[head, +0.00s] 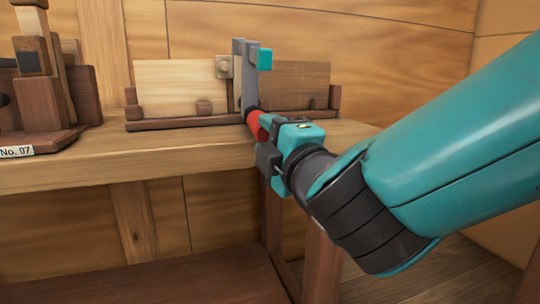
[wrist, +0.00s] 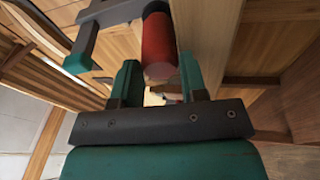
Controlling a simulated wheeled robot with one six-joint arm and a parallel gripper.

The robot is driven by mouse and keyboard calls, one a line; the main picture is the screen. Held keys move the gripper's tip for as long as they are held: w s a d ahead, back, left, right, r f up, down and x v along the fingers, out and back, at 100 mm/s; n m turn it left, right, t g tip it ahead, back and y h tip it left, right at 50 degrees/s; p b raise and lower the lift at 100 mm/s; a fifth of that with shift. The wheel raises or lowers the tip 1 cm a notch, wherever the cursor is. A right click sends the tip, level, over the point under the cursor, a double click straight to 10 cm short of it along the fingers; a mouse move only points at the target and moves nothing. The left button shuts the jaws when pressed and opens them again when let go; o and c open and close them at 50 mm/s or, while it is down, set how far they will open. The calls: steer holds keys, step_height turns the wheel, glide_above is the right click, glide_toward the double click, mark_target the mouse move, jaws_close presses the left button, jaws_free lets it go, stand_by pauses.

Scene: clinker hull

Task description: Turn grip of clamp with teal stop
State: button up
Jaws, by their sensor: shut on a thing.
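The clamp (head: 249,85) has an upright grey bar with a teal stop (head: 265,59) at its upper right. It stands where a pale board (head: 178,85) and a darker board (head: 298,84) meet. Its red grip (head: 253,122) points toward me at the lower end. My gripper (head: 262,131) is shut on the red grip, partly hiding it in the head view. In the wrist view the red grip (wrist: 158,45) lies between the fingers of my gripper (wrist: 158,72). The teal stop (wrist: 77,64) shows there at the left, on a grey bar.
The boards stand in a dark wooden holder (head: 180,123) on a bench (head: 190,150). A wooden stand (head: 42,105) labelled No. 07 is at the left. A planked wall (head: 390,60) rises close behind. The bench top between stand and holder is mostly clear.

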steer(key=m+b, duration=0.2)
steer(key=b, duration=0.1)
steer(key=f+m+b, duration=0.1)
steer(key=m+b, duration=0.1)
steer(key=b, duration=0.1)
steer(key=shift+f+m+t, duration=0.15)
steer(key=shift+m+t, duration=0.25)
steer(key=m+t+b, duration=0.1)
steer(key=m+b, duration=0.3)
steer(key=b, duration=0.2)
steer(key=shift+a+f, duration=0.1)
steer(key=shift+a, duration=0.05)
steer(key=m+h+b, duration=0.1)
steer(key=m+b, duration=0.3)
steer(key=shift+t+b, duration=0.3)
steer(key=shift+b, duration=0.05)
steer(key=shift+r+m+b, duration=0.35)
steer(key=shift+m+b, duration=0.2)
steer(key=shift+m, duration=0.05)
steer(key=shift+r+h, duration=0.1)
steer(key=shift+h, duration=0.3)
steer(key=o, duration=0.9)
